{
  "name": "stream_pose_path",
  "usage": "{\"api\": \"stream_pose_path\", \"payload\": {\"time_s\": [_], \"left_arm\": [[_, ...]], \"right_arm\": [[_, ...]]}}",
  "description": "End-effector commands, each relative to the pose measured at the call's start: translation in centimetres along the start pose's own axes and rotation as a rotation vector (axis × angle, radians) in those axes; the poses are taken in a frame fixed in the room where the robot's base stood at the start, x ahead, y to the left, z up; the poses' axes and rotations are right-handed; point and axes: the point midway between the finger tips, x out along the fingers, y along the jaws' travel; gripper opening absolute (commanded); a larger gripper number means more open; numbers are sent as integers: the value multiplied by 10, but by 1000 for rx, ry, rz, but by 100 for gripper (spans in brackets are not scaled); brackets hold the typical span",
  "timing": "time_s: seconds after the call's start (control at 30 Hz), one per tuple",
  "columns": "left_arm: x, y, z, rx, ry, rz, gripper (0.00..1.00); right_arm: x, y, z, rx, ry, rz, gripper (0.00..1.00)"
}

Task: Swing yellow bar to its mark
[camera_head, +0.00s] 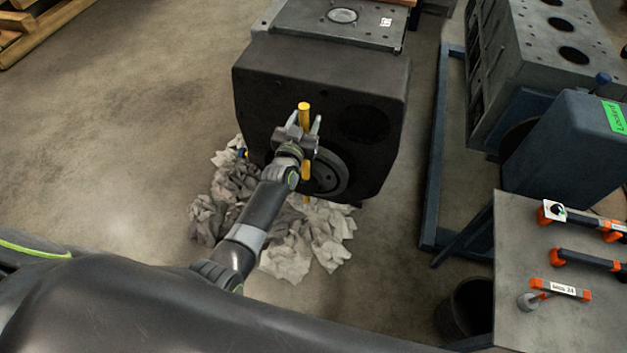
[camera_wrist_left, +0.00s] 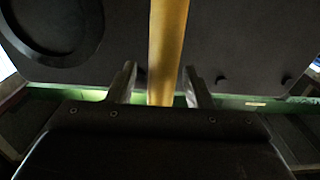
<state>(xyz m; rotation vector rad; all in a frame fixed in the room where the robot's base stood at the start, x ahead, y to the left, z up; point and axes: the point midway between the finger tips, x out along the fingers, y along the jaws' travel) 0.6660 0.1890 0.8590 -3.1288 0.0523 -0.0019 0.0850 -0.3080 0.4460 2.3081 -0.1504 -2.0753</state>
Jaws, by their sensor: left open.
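The yellow bar (camera_head: 304,114) stands close to upright in front of the dark engine block's face (camera_head: 270,100). Its lower part shows below my gripper, beside a round dark hub (camera_head: 328,178). In the left wrist view the bar (camera_wrist_left: 168,50) runs between the two fingers of my left gripper (camera_wrist_left: 163,88). The fingers are apart, with a gap on each side of the bar. In the head view my left gripper (camera_head: 303,127) is at the bar's upper part. I cannot make out the mark. My right gripper is not in view.
Crumpled pale rags (camera_head: 300,240) lie on the floor below the block. A grey table (camera_head: 560,325) with orange-and-black tools stands at the right, a dark bin (camera_head: 468,308) beside it. A blue stand (camera_head: 435,170) holds another engine block (camera_head: 540,60).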

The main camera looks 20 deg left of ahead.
Motion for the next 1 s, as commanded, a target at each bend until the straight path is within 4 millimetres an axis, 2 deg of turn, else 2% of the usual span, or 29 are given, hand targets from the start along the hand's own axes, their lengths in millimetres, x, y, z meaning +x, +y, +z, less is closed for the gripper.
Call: {"api": "stream_pose_path", "payload": {"time_s": [0.2,0.4,0.6,0.7,1.0], "left_arm": [[-26,0,2,-2,-1,-2,46],[-50,0,7,-1,2,-3,46],[-62,0,8,-3,2,-2,46],[-67,0,5,-1,2,-2,46],[-70,0,0,0,0,0,46]], "right_arm": [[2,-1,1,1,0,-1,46],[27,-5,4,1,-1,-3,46],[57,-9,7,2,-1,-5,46],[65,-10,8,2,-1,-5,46],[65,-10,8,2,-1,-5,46]]}}
